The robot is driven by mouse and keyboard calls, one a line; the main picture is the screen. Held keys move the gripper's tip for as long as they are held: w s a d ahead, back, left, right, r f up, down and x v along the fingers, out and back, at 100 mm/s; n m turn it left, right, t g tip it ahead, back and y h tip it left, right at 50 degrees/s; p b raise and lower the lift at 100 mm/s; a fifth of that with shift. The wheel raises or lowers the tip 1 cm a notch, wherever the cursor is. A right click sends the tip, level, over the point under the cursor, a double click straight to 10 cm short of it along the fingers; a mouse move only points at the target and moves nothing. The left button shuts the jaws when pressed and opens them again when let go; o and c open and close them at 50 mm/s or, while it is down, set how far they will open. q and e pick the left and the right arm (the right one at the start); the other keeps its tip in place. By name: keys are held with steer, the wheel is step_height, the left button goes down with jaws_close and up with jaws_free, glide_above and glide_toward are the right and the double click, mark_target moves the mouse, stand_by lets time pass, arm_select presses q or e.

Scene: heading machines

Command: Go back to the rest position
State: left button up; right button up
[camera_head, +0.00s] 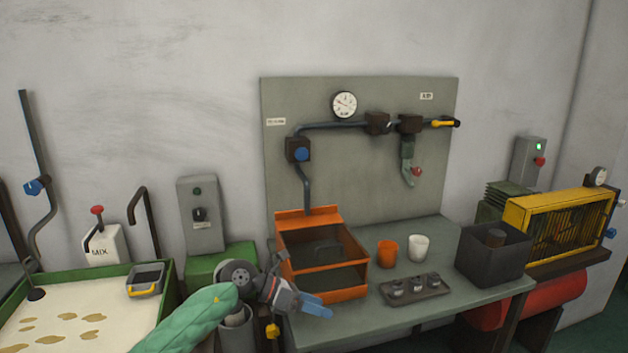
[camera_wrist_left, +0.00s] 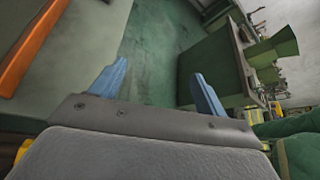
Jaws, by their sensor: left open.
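My left gripper (camera_head: 317,307) reaches in from the lower left on a green-sleeved arm. It is in front of the orange box (camera_head: 345,295), at the front left part of the grey bench. In the left wrist view its two blue fingers (camera_wrist_left: 160,90) are spread apart with nothing between them. Below them that view shows the green floor and the bench edge. My right gripper is not in view.
On the bench (camera_head: 455,290) stand an orange cup (camera_head: 387,253), a white cup (camera_head: 418,247), a small tray (camera_head: 414,289) with metal parts and a dark bin (camera_head: 494,254). A yellow caged machine (camera_head: 560,225) is at right, a green-rimmed tray (camera_head: 60,276) at left.

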arm_select(q)
steer(key=s+d+r+n+t+h, duration=0.3)
steer(key=r+n+h, duration=0.2)
steer(key=h, duration=0.1)
steer(key=a+r+n+t, duration=0.2)
steer(key=a+n+t, duration=0.3)
steer(key=n+t, duration=0.7)
steer(key=s+a+f+n+t+y, duration=0.1)
steer(key=s+a+f+n+y, duration=0.2)
steer(key=a+f+n+y, duration=0.65)
steer(key=s+a+f+n+t+y, duration=0.1)
steer(key=s+a+f+n+y, duration=0.2)
steer(key=a+f+n+y, duration=0.6)
steer(key=s+f+n+g, duration=0.4)
steer(key=s+g, duration=0.1)
steer(key=s, duration=0.4)
steer(key=s+f+n+g, duration=0.3)
steer(key=s+f+g, duration=0.15)
steer(key=s, duration=0.55)
steer(key=s+f+n+g, duration=0.4)
steer(key=s+f, duration=0.1)
steer(key=s, duration=0.4)
steer(key=s+d+f+g, duration=0.1)
steer(key=d+f, duration=0.1)
steer(key=f, duration=1)
steer(key=s+d+f+g, duration=0.1)
steer(key=d+f, duration=0.1)
steer(key=f, duration=1)
steer(key=shift+d, duration=0.25)
